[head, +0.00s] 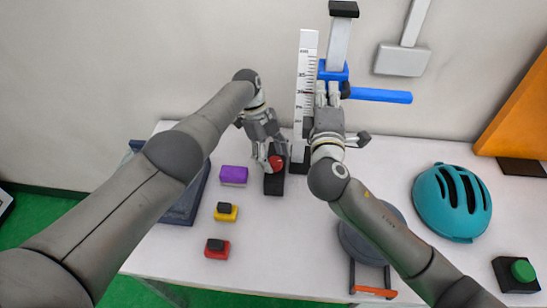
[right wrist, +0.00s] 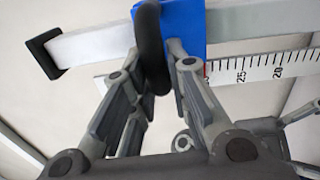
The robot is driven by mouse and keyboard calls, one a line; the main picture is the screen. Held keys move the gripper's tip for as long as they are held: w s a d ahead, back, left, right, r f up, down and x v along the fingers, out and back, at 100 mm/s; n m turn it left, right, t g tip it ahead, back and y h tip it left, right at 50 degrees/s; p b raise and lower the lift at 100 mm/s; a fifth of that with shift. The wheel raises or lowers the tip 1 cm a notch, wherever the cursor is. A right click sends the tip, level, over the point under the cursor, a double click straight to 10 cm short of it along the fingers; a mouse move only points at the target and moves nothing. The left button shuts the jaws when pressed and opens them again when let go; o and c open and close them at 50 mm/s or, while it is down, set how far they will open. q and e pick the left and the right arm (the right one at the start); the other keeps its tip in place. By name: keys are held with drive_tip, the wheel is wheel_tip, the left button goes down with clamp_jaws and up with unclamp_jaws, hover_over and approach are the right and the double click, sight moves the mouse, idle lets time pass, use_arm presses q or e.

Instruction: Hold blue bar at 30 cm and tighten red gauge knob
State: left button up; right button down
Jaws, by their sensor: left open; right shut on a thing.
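The blue bar (head: 380,96) sticks out to the right from a blue block (head: 333,72) on a silver upright. My right gripper (head: 328,93) is at this block. In the right wrist view its fingertips (right wrist: 153,55) are closed on a black rounded handle (right wrist: 150,28) in front of the blue block. The white scale (head: 306,60) stands left of the block, with a red mark near 30. The red gauge knob (head: 276,162) sits on a black base (head: 274,186). My left gripper (head: 276,154) is open, its fingers around the knob; contact is unclear.
A purple block (head: 233,174), a yellow button box (head: 226,215) and a red one (head: 217,252) lie left. A teal helmet (head: 455,205) and green button (head: 523,270) lie right. My right forearm partly covers a grey round object (head: 360,245).

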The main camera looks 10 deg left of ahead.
use_arm(q)
drive_tip(key=v, duration=1.1)
drive_tip(key=shift+c, duration=0.2)
